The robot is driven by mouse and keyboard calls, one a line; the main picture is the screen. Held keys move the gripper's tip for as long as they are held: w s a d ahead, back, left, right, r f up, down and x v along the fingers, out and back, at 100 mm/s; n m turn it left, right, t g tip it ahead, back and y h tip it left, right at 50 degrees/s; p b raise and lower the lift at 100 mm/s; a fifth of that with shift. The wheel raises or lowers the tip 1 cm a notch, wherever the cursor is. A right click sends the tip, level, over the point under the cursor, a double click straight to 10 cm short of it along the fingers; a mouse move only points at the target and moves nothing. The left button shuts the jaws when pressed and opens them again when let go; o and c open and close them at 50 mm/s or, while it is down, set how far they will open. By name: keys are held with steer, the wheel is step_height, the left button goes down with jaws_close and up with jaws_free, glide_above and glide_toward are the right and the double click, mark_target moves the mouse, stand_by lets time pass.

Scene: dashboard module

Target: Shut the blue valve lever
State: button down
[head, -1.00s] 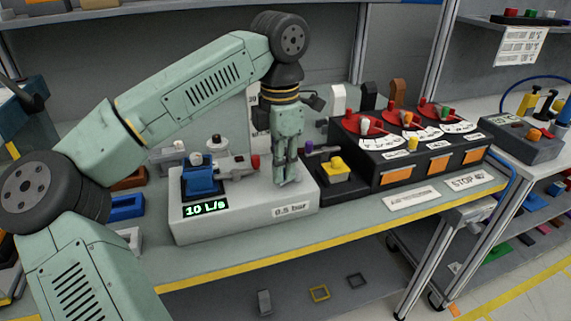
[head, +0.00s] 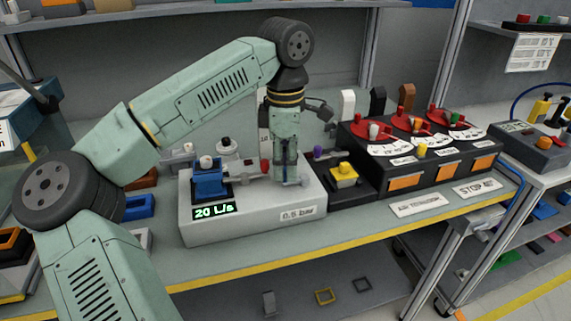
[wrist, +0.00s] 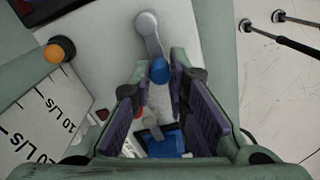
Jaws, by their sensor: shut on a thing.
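The blue valve lever shows in the wrist view as a grey arm with a blue knob (wrist: 158,70) at its end. Its round grey pivot is above the knob in that picture. My gripper (wrist: 165,78) has a finger on each side of the blue knob and is shut on it. In the head view my gripper (head: 287,182) points down at the right part of the light grey valve box (head: 250,222), and its fingers hide the lever. A blue block stands on the box's left part, above a display (head: 214,210) reading 20 L/s. A label reads 0.5 bar.
A red-tipped grey lever (head: 252,168) lies just left of my fingers. A yellow button (head: 344,169) and a black panel (head: 400,180) with red dials stand close on the right. The bench's yellow front edge (head: 260,276) is nearer.

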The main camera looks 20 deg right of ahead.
mark_target(285, 170)
steer(key=c, duration=1.5)
jaws_free()
steer(key=shift+c, duration=0.2)
step_height(285, 170, up, 12)
steer(key=shift+s, duration=0.1)
